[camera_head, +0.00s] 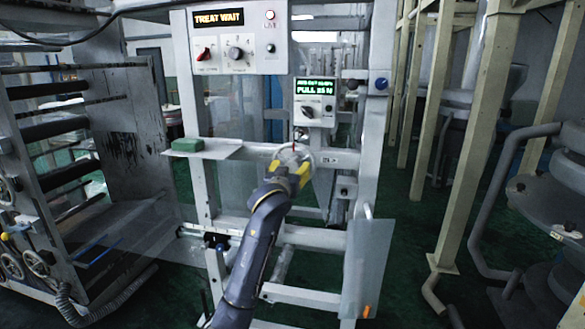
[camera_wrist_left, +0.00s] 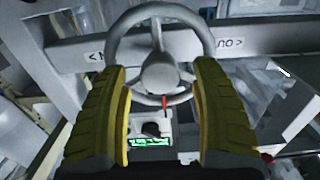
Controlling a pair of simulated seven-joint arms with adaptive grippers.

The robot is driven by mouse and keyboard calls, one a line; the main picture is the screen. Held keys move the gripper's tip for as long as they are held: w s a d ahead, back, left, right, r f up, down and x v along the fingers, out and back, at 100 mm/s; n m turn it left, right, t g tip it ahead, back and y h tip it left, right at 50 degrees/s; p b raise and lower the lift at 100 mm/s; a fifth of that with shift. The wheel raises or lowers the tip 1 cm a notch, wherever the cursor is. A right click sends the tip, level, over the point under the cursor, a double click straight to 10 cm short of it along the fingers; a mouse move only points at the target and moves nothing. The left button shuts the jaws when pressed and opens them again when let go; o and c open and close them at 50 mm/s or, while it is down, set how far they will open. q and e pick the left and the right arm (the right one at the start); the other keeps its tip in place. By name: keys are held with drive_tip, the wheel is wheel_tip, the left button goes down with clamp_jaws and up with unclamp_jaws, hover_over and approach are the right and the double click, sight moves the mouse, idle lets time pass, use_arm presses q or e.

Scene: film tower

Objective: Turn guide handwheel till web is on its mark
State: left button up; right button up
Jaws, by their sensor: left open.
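A grey spoked handwheel (camera_wrist_left: 160,72) fills the upper middle of the left wrist view, in front of a pale crossbar (camera_wrist_left: 75,50) with arrow labels. My left gripper (camera_head: 291,163) is at this crossbar in the head view and hides most of the wheel. In the wrist view its yellow fingers (camera_wrist_left: 162,78) are open, one on each side of the wheel. Their tips overlap the rim in the picture; I cannot tell whether they touch it. A thin red pointer (camera_wrist_left: 165,103) shows at the wheel's lower rim. The web and its mark cannot be made out clearly. My right gripper is not in view.
A control panel (camera_head: 239,38) reads "TREAT WAIT". A smaller box (camera_head: 315,102) with a green display and knob hangs above right of the wheel. A green block (camera_head: 187,145) lies on a shelf at left. A translucent panel (camera_head: 367,268) hangs low right.

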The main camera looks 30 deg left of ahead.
use_arm(q)
drive_tip(key=shift+x, duration=0.95)
drive_tip(key=shift+c, duration=0.3)
clamp_jaws()
